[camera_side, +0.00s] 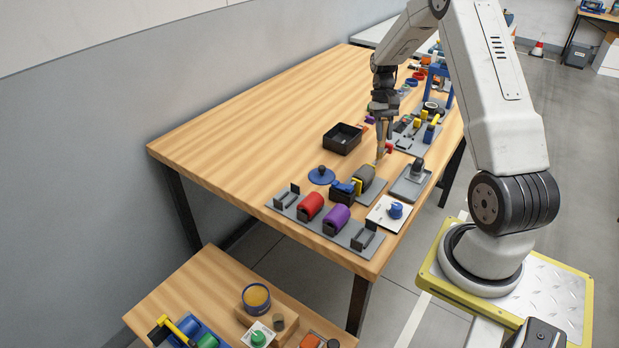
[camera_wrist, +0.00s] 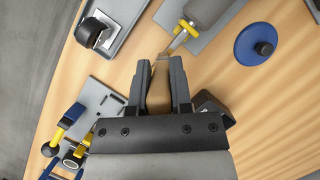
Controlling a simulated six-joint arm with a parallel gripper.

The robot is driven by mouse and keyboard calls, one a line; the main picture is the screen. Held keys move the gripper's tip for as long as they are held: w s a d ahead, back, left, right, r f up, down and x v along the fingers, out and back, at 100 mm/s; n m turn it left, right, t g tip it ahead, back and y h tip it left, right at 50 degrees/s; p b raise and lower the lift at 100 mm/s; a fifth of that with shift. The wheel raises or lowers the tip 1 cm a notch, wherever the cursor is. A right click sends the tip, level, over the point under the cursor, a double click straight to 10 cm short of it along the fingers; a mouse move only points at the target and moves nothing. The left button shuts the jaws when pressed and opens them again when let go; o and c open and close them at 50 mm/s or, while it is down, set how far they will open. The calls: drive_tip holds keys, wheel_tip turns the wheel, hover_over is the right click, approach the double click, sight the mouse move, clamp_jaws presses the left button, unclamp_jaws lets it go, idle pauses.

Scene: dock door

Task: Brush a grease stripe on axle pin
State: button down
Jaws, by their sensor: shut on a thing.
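My gripper (camera_wrist: 160,84) points down over the table and is shut on a tan brush (camera_wrist: 158,92), whose narrow end reaches beyond the fingertips. In the side view my gripper (camera_side: 382,135) holds the brush (camera_side: 381,152) beside a grey cylinder (camera_side: 365,174). The grey cylinder (camera_wrist: 208,10) lies on a grey plate in the wrist view; a thin silver-and-yellow part (camera_wrist: 182,35) sticks out of its end towards the brush, which may be the axle pin. The brush tip is close to this part; I cannot tell whether they touch. No grease stripe can be made out.
A blue disc with a knob (camera_wrist: 256,44) lies right of the cylinder. A black bin (camera_side: 342,138) stands behind it. Red (camera_side: 310,206) and purple (camera_side: 336,218) rollers sit on a plate in front. The table's left side is clear.

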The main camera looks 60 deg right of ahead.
drive_tip(key=shift+d, duration=2.15)
drive_tip(key=shift+a, duration=3)
wheel_tip(320, 180, up, 8)
